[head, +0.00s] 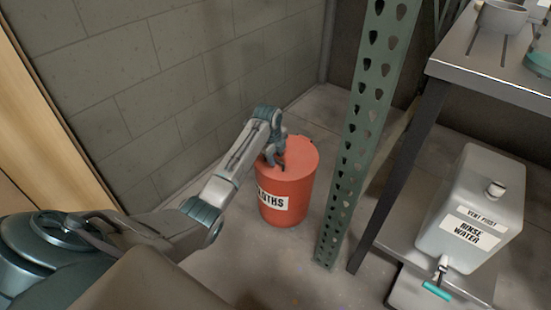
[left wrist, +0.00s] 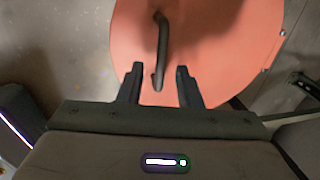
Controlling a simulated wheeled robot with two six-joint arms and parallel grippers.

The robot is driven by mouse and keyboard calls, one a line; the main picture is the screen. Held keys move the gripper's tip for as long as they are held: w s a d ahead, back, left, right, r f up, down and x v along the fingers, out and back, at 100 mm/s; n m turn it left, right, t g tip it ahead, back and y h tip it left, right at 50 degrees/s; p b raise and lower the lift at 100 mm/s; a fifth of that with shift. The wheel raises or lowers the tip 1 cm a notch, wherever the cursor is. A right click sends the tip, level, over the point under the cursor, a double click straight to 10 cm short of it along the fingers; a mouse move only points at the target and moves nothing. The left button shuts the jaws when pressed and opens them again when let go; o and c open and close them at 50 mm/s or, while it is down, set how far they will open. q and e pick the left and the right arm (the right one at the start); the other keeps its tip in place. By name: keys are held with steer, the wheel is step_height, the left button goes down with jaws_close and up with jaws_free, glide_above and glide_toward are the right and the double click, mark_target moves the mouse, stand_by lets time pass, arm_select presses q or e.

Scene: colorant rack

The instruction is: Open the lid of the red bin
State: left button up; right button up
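The red bin (head: 289,195) stands on the floor by the block wall, with a white label ending in "OTHS" partly hidden by my left arm. Its round lid (head: 300,157) looks closed on top. The lid fills the upper middle of the left wrist view (left wrist: 215,45), with a dark bar handle (left wrist: 162,40) on it. My left gripper (head: 275,158) is over the lid. In the left wrist view its two fingers (left wrist: 160,84) are apart, with the handle's near end between them, and I see no finger touching it. My right gripper is not in view.
A green perforated post (head: 362,130) stands right of the bin. Beyond it is a metal table (head: 490,65) and a rinse water container (head: 475,205) with a tap on a low shelf. The block wall (head: 150,90) is close behind the bin. Floor in front is clear.

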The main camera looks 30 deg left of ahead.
arm_select(q)
jaws_close()
steer(key=shift+r, duration=0.1)
stand_by(0.4)
